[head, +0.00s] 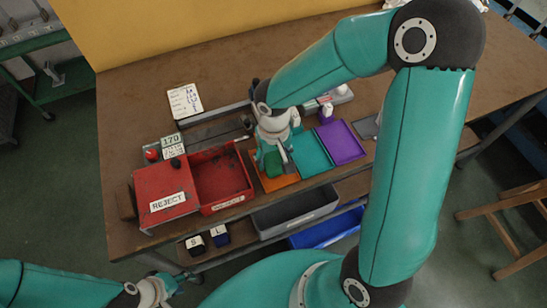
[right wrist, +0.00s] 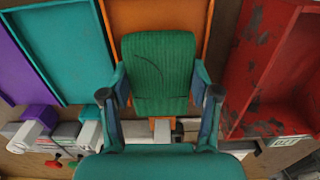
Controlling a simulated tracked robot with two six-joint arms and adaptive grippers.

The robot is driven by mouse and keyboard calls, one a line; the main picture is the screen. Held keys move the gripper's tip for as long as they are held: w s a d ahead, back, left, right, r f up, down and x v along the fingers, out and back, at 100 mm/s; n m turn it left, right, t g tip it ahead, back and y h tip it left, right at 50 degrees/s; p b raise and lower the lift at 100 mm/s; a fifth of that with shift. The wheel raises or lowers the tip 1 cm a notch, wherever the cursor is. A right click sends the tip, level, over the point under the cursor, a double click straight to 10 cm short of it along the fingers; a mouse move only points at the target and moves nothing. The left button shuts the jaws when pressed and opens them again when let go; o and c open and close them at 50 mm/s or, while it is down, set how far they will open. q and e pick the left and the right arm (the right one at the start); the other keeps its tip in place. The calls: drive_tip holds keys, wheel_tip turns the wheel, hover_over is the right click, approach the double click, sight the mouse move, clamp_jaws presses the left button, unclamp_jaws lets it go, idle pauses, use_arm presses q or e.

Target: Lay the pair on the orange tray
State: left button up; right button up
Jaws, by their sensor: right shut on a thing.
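The orange tray (head: 288,181) lies on the bench between the red bin and a teal tray; it also shows in the right wrist view (right wrist: 117,17). My right gripper (head: 274,160) is over the orange tray. In the right wrist view the right gripper (right wrist: 161,92) is shut on a folded green ribbed pair (right wrist: 158,70), one finger at each side. The pair appears in front of the tray; I cannot tell whether it touches it. My left gripper (head: 158,290) is low at the bottom left, away from the bench; its fingers are too small to read.
A red bin (head: 222,178) and a red box marked REJECT (head: 163,195) stand left of the orange tray. A teal tray (head: 311,152) and a purple tray (head: 340,142) lie to its right. Grey (head: 295,213) and blue (head: 328,229) bins sit below the bench front.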

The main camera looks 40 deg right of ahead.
sight(273, 158)
drive_tip(key=shift+f, duration=0.25)
drive_tip(key=shift+f, duration=0.2)
drive_tip(key=o, duration=1.2)
drive_tip(key=shift+r, duration=0.1)
drive_tip(key=shift+c, duration=0.2)
wheel_tip(273, 158, up, 12)
drive_tip(key=shift+p, duration=0.35)
